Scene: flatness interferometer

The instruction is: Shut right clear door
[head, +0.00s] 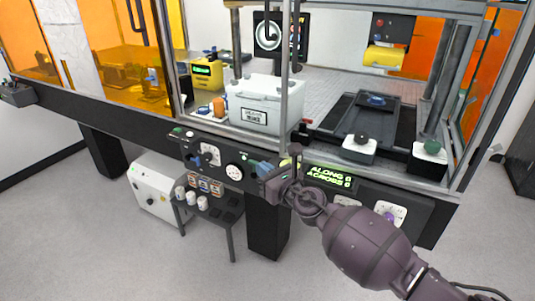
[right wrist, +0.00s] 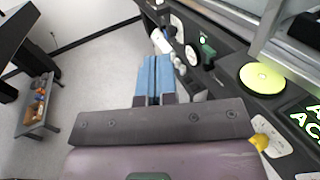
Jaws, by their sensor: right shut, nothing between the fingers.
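The right clear door (head: 288,100) seems to be the see-through panel on the right of the enclosure front; its upright grey frame edge stands near the middle of the head view. A dark upright handle (head: 297,25) shows beside that edge. Left of the edge is a gap reaching to the orange door (head: 120,70). My right gripper (head: 265,169) is shut and empty, low in front of the control panel and below the door's edge. Its blue fingers (right wrist: 154,78) lie together in the right wrist view, touching no door. My left gripper is out of view.
A white box (head: 255,103) stands behind the gap. The control panel (head: 220,160) with knobs and a green display (head: 328,176) runs along the front. A small table with cups (head: 210,205) and a white cabinet (head: 150,190) stand below. The grey floor in front is clear.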

